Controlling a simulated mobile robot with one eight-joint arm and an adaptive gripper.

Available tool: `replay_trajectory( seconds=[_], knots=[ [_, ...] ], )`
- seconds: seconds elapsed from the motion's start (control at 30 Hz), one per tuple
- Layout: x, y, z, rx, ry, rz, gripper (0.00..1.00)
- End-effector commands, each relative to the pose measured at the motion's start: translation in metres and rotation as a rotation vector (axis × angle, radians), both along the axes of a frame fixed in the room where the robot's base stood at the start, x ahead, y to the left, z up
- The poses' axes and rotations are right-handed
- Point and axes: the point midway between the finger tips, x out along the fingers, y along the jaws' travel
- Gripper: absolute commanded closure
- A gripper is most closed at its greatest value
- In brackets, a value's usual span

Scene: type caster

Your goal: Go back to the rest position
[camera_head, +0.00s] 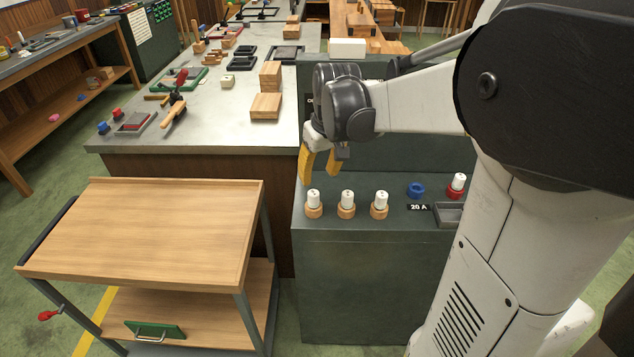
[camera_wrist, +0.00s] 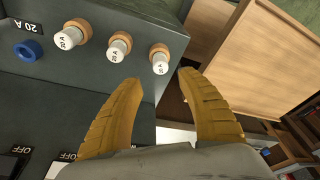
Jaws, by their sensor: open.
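My gripper (camera_head: 318,165) has yellow fingers that are spread apart with nothing between them. In the head view it hangs above the left end of the green cabinet (camera_head: 345,260), near the leftmost white fuse. In the wrist view my gripper (camera_wrist: 165,95) has its fingertips beside the fuse nearest the cabinet edge, not around it. Three white fuses (camera_head: 347,198) stand upright in wooden rings in a row on the cabinet top. They also show in the wrist view (camera_wrist: 117,50), marked 20 A or similar.
A blue ring (camera_head: 416,189) sits empty right of the row, by a "20 A" label (camera_head: 419,207). A red-based white fuse (camera_head: 457,184) and a grey tray (camera_head: 450,214) stand further right. A wooden cart (camera_head: 145,230) is at the left; a cluttered workbench (camera_head: 215,125) is behind.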

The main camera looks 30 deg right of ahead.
Motion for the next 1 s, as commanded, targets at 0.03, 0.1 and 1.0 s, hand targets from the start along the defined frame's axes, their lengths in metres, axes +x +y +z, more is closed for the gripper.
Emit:
replay_trajectory(
  seconds=[0.03,0.1,1.0],
  knots=[
    [-0.001,0.0,0.002,0.0,0.0,0.0,0.54],
    [-0.001,0.0,0.003,0.0,0.0,0.0,0.54],
    [-0.083,0.099,0.041,-0.036,-0.195,0.039,0.54]
  ],
)
